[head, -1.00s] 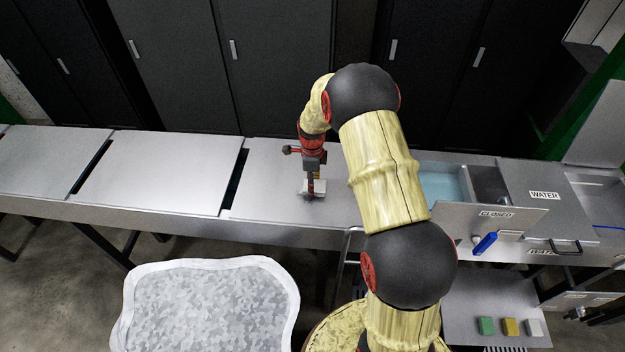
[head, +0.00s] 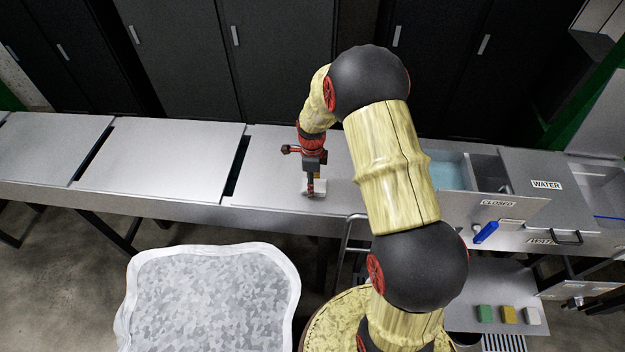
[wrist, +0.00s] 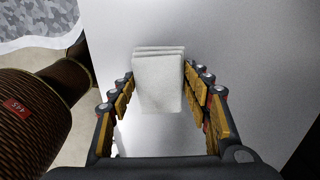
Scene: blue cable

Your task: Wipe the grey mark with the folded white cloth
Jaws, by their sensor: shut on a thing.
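My gripper (head: 311,190) points down over the metal counter, near its front edge. It is shut on the folded white cloth (wrist: 158,82), whose layered folds show between the two fingers in the wrist view. In the head view the cloth (head: 320,184) is a small pale block at the fingertips, low at the counter top and partly hidden by the gripper. Whether it presses on the surface I cannot tell. I cannot make out the grey mark in either current view.
The counter (head: 160,165) is bare to the left, with narrow gaps between panels. A sink (head: 445,172) and a blue-handled tap (head: 485,232) are to the right. Green (head: 484,313), yellow and white blocks lie on a lower shelf. Dark cabinets (head: 280,60) stand behind.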

